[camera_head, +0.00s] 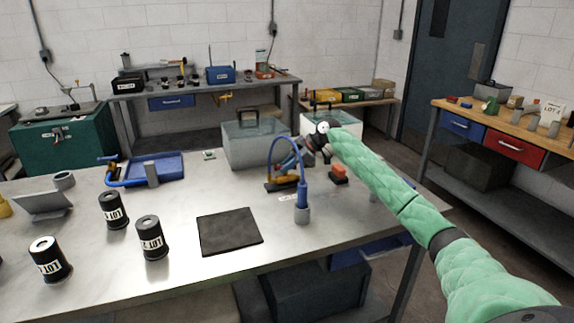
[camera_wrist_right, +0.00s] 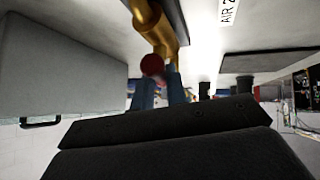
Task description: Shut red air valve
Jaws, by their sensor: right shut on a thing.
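The air valve is a brass fitting (camera_head: 284,180) on a dark base near the middle of the metal table, partly hidden by my right gripper and a blue hose. In the right wrist view its brass body (camera_wrist_right: 158,30) comes down from the upper middle, with a round red handle end (camera_wrist_right: 152,65) at its tip. My right gripper (camera_head: 294,164) reaches in from the right at the valve. In the wrist view its blue fingers (camera_wrist_right: 160,88) are at the red handle and shut on it. My left gripper is not in view.
A blue hose (camera_head: 272,150) arches beside the valve to a grey-footed post. A black mat (camera_head: 229,231) and several black canisters (camera_head: 151,238) lie left. Bare table separates them.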

